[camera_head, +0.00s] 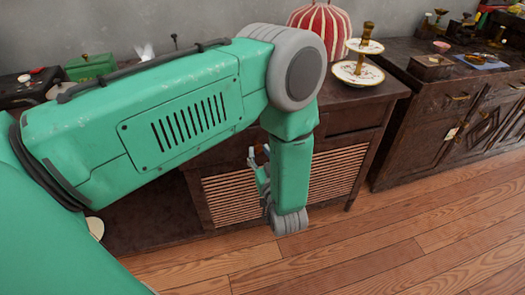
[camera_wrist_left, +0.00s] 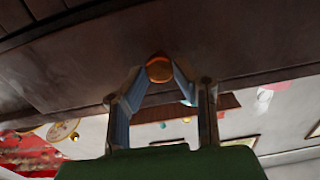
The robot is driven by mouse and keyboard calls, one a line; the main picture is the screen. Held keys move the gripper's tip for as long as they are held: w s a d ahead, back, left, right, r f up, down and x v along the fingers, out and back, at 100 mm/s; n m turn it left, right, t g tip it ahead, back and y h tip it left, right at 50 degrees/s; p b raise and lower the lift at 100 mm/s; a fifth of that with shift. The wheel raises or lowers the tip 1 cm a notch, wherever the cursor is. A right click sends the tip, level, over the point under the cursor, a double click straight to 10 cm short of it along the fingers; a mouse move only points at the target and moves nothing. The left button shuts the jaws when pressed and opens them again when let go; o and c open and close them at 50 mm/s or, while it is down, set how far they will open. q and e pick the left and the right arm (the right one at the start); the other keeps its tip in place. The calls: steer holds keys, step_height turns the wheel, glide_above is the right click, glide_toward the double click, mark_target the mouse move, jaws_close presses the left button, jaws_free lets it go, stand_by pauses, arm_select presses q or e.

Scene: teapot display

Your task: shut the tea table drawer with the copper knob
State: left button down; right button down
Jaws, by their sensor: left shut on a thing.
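The tea table is a dark wooden cabinet with slatted lower panels (camera_head: 335,172), in the middle of the head view. My left gripper (camera_head: 260,158) hangs at its front, below my green arm. In the left wrist view the two blue-grey fingers of the left gripper (camera_wrist_left: 159,80) close in on the round copper knob (camera_wrist_left: 159,68), one on each side. The knob sits on a dark wood front (camera_wrist_left: 220,40). My arm hides the knob and much of the drawer in the head view, so how far the drawer stands out cannot be told. My right gripper is out of view.
A red-and-white striped pot (camera_head: 322,25) and a tiered plate stand (camera_head: 358,73) stand on the cabinet top. A green box (camera_head: 90,66) is at the back left. Another dark cabinet (camera_head: 440,115) stands at right. The wooden floor (camera_head: 400,240) in front is clear.

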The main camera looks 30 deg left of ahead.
mark_target(257, 144)
arm_select(q)
steer(key=w+a, duration=0.1)
steer(key=w+a+r, duration=0.1)
steer(key=a, duration=0.1)
steer(key=shift+w, duration=0.15)
steer(key=shift+w+f, duration=0.15)
steer(key=shift+w, duration=0.1)
steer(key=c, duration=1.3)
jaws_free()
steer(key=shift+w+a+f, duration=0.1)
steer(key=shift+a, duration=0.05)
steer(key=shift+a+f, duration=0.1)
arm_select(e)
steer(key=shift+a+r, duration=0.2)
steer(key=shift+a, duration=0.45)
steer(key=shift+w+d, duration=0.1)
